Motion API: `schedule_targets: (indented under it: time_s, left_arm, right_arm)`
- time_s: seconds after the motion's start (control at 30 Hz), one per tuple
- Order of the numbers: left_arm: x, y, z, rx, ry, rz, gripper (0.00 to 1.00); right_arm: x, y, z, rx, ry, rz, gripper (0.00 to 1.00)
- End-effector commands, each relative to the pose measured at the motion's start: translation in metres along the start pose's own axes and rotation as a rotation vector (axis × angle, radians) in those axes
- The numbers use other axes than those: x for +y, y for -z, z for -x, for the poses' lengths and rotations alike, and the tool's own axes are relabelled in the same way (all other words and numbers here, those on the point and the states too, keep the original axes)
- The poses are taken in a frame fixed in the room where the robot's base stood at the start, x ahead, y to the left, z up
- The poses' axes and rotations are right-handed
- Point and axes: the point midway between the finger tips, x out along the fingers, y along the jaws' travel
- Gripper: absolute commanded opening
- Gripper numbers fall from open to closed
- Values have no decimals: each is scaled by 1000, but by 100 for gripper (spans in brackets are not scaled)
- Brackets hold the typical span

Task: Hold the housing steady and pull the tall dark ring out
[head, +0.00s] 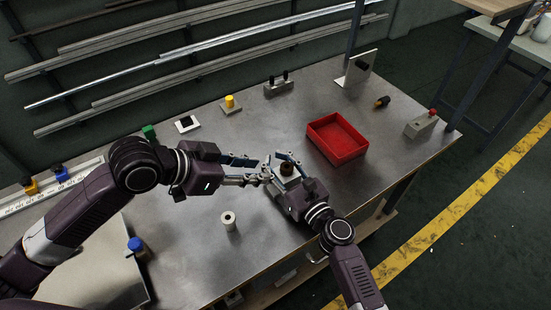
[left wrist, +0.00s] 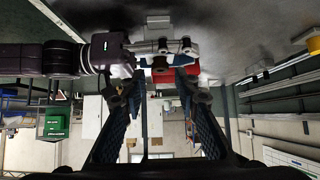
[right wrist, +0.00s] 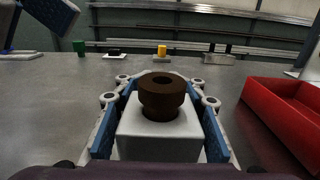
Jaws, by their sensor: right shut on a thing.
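The housing, a pale block (right wrist: 158,143), stands on the metal table with the tall dark ring (right wrist: 160,92) upright in its top. In the head view the ring (head: 287,168) shows between the grippers. My right gripper (right wrist: 160,115) is shut on the housing, its blue pads at both sides of the block. My left gripper (head: 264,172) is open and empty just left of the housing, its fingers pointing toward the ring. In the left wrist view the ring (left wrist: 160,63) lies ahead between the spread fingers, apart from them. The housing's lower part is hidden.
A red tray (head: 312,139) stands close right of the housing. A pale hollow cylinder (head: 228,222) stands in front of my left gripper. A yellow-topped piece (head: 230,101) and a grey block with dark pegs (head: 278,88) stand at the back. Table is clear between them.

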Motion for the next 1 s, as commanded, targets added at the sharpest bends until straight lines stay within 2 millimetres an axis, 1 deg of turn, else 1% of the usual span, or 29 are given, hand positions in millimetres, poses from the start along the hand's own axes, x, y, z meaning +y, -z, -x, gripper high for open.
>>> schedule_targets:
  time_s: [0.53,0.57,0.7,0.87,1.0]
  left_arm:
    - [0,0,0,0,0,0,29]
    - [0,0,0,0,0,0,30]
    - [-2,2,-1,-7,-2,-1,44]
    - [-7,12,-8,-57,-22,-7,44]
    - [-10,26,-13,-144,-56,-27,44]
  right_arm:
    - [0,0,0,1,0,0,0]
    - [0,0,0,1,0,0,0]
    - [0,0,0,1,0,0,0]
    - [0,0,0,1,0,0,0]
    - [0,0,0,1,0,0,0]
